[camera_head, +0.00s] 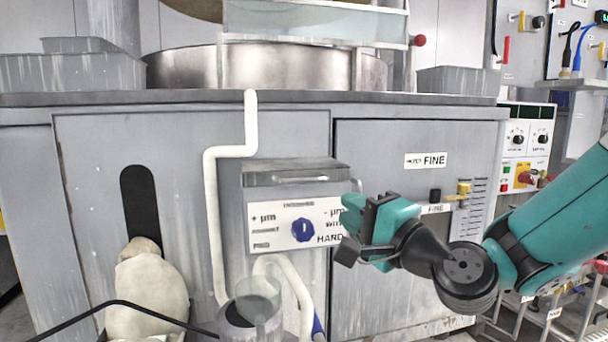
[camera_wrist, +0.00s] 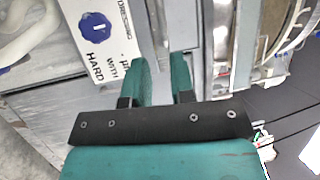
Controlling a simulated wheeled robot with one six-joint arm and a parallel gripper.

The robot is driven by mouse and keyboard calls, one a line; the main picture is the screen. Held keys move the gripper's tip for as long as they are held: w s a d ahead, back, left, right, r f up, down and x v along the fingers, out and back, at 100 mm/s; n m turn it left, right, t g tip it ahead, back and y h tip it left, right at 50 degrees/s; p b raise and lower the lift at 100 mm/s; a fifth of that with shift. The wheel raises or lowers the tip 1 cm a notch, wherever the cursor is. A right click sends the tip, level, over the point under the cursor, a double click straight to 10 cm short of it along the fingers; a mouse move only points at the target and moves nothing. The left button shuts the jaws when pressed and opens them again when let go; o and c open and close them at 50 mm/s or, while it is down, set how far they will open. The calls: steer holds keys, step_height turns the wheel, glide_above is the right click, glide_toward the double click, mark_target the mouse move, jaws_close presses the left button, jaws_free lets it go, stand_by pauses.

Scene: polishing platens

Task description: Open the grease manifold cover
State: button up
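No label reading grease manifold shows. The nearest cover-like part is a grey lid (camera_head: 295,172) on top of a box on the cabinet front; it looks shut. The box face has a white label plate (camera_head: 268,217) and a blue knob (camera_head: 302,230). In the wrist view the knob (camera_wrist: 95,27) and the plate (camera_wrist: 110,48) show at upper left, turned sideways. My gripper (camera_head: 352,215) is just right of the box, in front of the cabinet. In the wrist view its two teal fingers (camera_wrist: 160,78) stand apart with nothing visible between them.
A white pipe (camera_head: 213,215) runs down left of the box, and another bends below it. A FINE-marked door (camera_head: 385,150) with a yellow valve (camera_head: 463,189) is at right. A pale sack (camera_head: 146,295) and a clear cup (camera_head: 258,300) stand at lower left.

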mark_target(305, 181)
steer(key=p+x, duration=0.3)
steer(key=x, duration=1)
steer(key=shift+w+a, duration=0.2)
steer(key=shift+w, duration=0.05)
jaws_close()
